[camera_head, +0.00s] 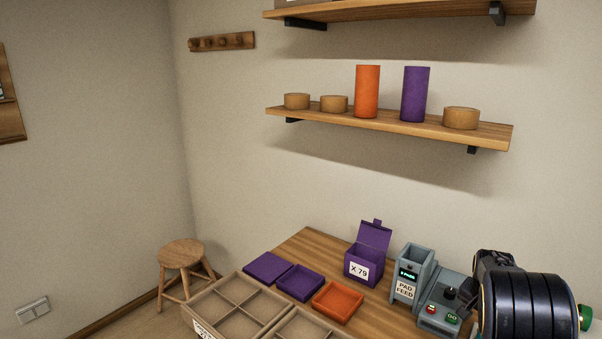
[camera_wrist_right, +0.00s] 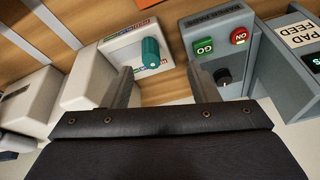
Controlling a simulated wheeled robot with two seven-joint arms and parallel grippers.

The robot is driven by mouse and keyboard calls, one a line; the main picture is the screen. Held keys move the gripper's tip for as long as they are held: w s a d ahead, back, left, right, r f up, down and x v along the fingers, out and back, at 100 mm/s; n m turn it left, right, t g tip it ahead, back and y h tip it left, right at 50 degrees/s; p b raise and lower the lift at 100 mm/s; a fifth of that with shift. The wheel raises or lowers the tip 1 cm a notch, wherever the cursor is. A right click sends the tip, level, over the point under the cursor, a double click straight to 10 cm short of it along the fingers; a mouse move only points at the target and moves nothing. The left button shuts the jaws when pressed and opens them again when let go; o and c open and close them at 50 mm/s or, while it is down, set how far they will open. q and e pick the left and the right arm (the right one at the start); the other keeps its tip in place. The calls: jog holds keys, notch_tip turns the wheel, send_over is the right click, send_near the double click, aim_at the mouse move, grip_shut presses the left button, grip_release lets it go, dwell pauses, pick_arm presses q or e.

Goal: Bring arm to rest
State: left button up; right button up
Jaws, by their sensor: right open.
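My right arm (camera_head: 525,295) shows as a black ribbed wrist part at the lower right of the head view, over the right end of the table. Its fingertips cannot be made out there. In the right wrist view my right gripper (camera_wrist_right: 163,84) is open, with its two fingers apart and nothing between them. Its left finger is by a white box with a teal knob (camera_wrist_right: 150,50). Its right finger is by the grey control box (camera_wrist_right: 216,45) with GO and ON buttons and a black knob. I cannot tell whether either finger touches. My left gripper is in neither view.
On the wooden table (camera_head: 318,246) are the grey pad feed (camera_head: 408,275), a purple box with raised lid (camera_head: 362,265), purple trays, an orange tray (camera_head: 338,301) and a divided crate (camera_head: 240,275). A shelf (camera_head: 400,124) hangs above. White boxes (camera_wrist_right: 95,85) lie left in the wrist view.

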jog(key=s+a+r+n+t+y, duration=0.1)
jog(key=s+a+r+n+y, duration=0.1)
jog(key=s+a+r, duration=0.35)
jog(key=s+a+r+n+t+y, duration=0.1)
jog(key=s+a+r+y, duration=0.1)
jog(key=s+a, duration=0.6)
jog(key=s+a+r+n+t+y, duration=0.1)
jog(key=s+a+r+n+y, duration=0.1)
jog(key=s+a+r, duration=0.45)
jog(key=s+a+f+n, duration=0.2)
jog(key=s+a, duration=0.1)
jog(key=s, duration=0.4)
jog(key=s+a+f+n, duration=0.2)
jog(key=s+a, duration=0.1)
jog(key=s, duration=0.3)
jog(key=shift+s+a+f+n+y, duration=0.3)
jog(key=shift+s+a+f+n, duration=0.05)
jog(key=shift+s+a+n, duration=0.05)
